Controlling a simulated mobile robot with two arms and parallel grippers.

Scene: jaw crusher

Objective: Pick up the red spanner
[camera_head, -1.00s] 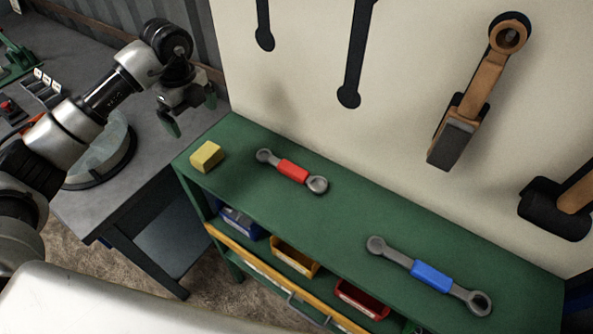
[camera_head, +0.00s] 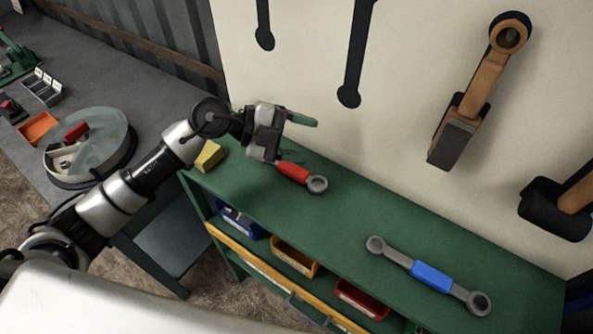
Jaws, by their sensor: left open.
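The red spanner (camera_head: 293,173) lies on the green bench top, a grey metal spanner with a red middle. Its right ring end shows; its left end is hidden behind my left gripper. My left gripper (camera_head: 300,139) is open and empty, with its dark green fingers pointing right. In the picture it overlaps the spanner's left end and appears to be above the bench. I cannot tell the exact height. My right gripper is not in view.
A blue-gripped spanner (camera_head: 430,275) lies to the right on the green bench (camera_head: 345,224). A yellow block (camera_head: 208,156) sits at the left end, partly behind my arm. Coloured bins (camera_head: 295,257) sit below.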

